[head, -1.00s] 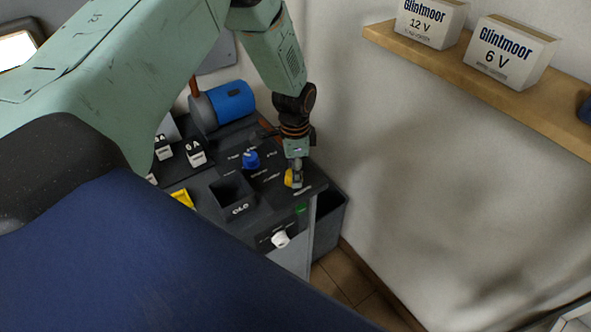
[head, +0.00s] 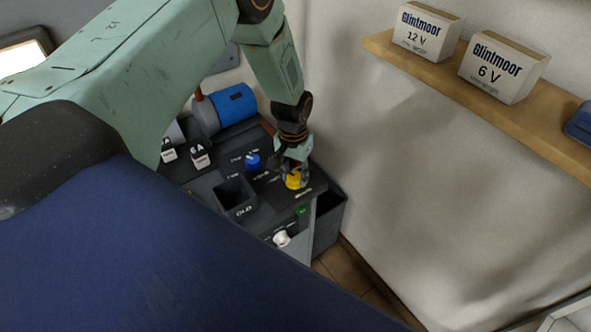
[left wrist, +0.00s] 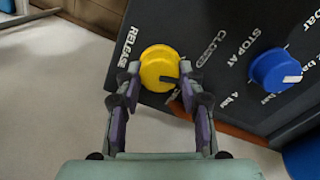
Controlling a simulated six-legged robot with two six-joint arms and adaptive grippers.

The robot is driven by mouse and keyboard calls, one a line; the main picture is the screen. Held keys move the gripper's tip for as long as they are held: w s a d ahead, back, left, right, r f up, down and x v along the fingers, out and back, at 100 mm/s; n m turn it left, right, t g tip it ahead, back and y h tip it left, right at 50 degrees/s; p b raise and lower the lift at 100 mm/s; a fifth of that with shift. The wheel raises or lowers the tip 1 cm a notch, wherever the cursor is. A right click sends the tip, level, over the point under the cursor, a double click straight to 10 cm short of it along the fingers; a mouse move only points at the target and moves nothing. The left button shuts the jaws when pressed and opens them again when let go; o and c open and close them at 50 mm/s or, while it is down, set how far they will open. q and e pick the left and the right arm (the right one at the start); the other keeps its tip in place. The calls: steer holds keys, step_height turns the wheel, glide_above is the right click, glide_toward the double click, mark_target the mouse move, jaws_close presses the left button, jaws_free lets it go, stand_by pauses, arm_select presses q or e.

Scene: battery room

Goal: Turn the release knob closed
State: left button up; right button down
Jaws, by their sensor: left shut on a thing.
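The yellow release knob (head: 293,182) sits on the dark bench panel. In the left wrist view the yellow knob (left wrist: 158,62) lies between the words RELEASE, to its left, and CLOSED, to its right. A dark mark on its lower right part points roughly right, a little below CLOSED. My left gripper (head: 291,172) reaches down onto the knob from above. In the left wrist view the fingertips of my left gripper (left wrist: 158,78) are on both sides of the knob, shut on it. My right gripper is out of view.
A blue knob (head: 253,161) marked STOP AT stands close by on the panel. A white knob (head: 282,239) is on the front face below. An open bin marked OLD (head: 234,196) is to the left. A wall and a shelf (head: 480,95) with boxes bound the right.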

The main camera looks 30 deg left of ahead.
mark_target(293, 176)
arm_select(q)
steer(key=n+p, duration=0.2)
steer(key=n, duration=0.3)
steer(key=shift+s+n, duration=0.1)
steer(key=shift+n, duration=0.2)
stand_by(0.5)
steer(key=o, duration=1.2)
steer(key=shift+c, duration=0.2)
steer(key=shift+a+r, duration=0.1)
steer(key=shift+r, duration=0.25)
step_height(293, 176, up, 11)
steer(key=shift+r, duration=0.2)
steer(key=shift+s+f, duration=0.1)
steer(key=shift+s, duration=0.05)
